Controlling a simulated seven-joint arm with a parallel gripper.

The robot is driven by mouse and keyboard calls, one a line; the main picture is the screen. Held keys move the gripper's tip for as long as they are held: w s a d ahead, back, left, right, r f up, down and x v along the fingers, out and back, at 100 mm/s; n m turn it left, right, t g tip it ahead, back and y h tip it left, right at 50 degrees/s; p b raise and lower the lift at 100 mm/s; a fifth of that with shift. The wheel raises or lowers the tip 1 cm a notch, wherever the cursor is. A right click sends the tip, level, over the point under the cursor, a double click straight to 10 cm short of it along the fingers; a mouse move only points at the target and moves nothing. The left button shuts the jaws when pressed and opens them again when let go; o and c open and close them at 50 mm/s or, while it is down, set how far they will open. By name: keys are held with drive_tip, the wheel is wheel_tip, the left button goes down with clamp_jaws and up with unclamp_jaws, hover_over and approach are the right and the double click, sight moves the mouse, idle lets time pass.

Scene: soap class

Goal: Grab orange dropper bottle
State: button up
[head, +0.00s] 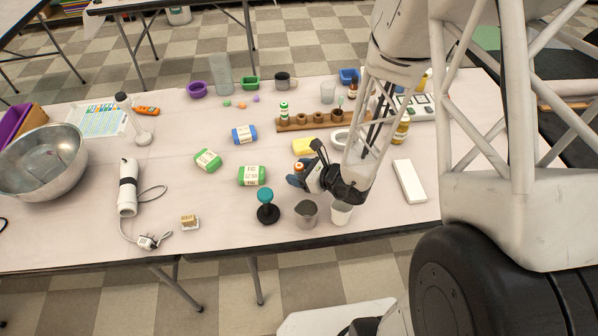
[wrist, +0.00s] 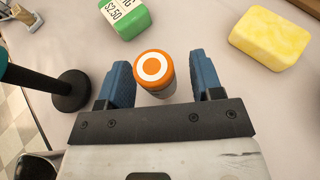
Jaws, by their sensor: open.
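The orange dropper bottle (wrist: 154,70) stands upright on the table, its orange cap with a white ring seen from above in the wrist view. In the head view its orange top (head: 299,166) shows just by my gripper (head: 303,177), and its lower part is mostly hidden. In the wrist view my gripper (wrist: 166,80) is open, with one blue finger on each side of the bottle. There is a small gap at the left finger and a wider gap at the right finger.
A green-wrapped soap (head: 252,176) and a yellow sponge-like block (head: 304,146) lie close by. A teal-topped stamp (head: 267,207), a grey cup (head: 306,213) and a white cup (head: 341,212) stand near the front edge. A wooden rack (head: 325,121) is behind.

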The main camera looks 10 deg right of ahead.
drive_tip(key=shift+c, duration=0.2)
idle(0.3)
drive_tip(key=c, duration=0.9)
drive_tip(key=shift+r, duration=0.1)
drive_tip(key=shift+c, duration=0.2)
drive_tip(key=shift+r, duration=4.9)
